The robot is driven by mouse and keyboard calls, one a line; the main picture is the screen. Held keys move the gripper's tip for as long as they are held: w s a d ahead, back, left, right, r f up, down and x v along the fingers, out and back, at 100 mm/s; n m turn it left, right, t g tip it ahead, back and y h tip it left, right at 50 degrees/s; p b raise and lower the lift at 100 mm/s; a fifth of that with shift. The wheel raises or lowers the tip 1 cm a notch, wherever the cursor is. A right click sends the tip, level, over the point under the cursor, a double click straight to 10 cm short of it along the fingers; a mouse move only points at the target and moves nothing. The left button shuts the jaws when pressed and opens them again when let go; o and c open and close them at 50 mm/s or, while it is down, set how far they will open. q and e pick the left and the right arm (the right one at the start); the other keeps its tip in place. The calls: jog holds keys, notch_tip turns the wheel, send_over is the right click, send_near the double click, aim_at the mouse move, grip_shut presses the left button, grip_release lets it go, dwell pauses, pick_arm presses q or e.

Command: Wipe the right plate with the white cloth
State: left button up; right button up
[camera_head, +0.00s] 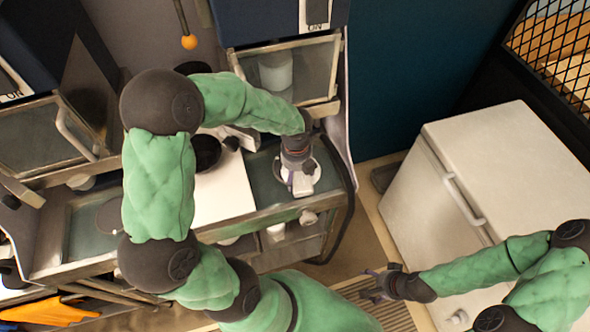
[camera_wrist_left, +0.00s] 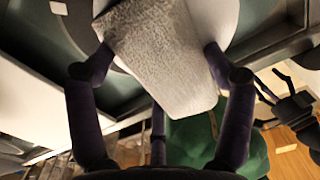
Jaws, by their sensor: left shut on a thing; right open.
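My left gripper (camera_head: 303,186) is over the right-hand tray of the counter, shut on the white cloth. In the left wrist view the left gripper (camera_wrist_left: 160,60) has one finger on each side of the cloth (camera_wrist_left: 165,55), a pale grey-white slab. The right plate (camera_wrist_left: 228,18) is a pale round disc partly hidden behind the cloth; it also shows beneath the gripper in the head view (camera_head: 316,168). The cloth overlaps the plate, but I cannot tell whether they touch. My right gripper (camera_head: 372,288) is open and empty, low at the right, away from the counter.
A white board (camera_head: 225,192) lies left of the right-hand tray, with a dark round bowl (camera_head: 206,151) at its back. A glass-fronted machine (camera_head: 290,72) stands behind. A white chest (camera_head: 500,170) stands at the right. A round dish (camera_head: 110,216) sits in the left tray.

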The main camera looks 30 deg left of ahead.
pick_arm(q)
jog(key=shift+s+d, duration=0.4)
jog(key=shift+d, duration=0.05)
jog(key=shift+f, duration=0.1)
jog(key=shift+a, duration=0.1)
jog(key=shift+w+a+p, duration=0.45)
jog(key=shift+w+a, duration=0.15)
jog(key=shift+a, duration=0.05)
jog(key=shift+w+a+r, duration=0.2)
jog(key=shift+a, duration=0.05)
jog(key=shift+w, duration=0.1)
jog(key=shift+a+r, duration=0.1)
jog(key=shift+d+p, duration=0.25)
jog(key=shift+p, duration=0.05)
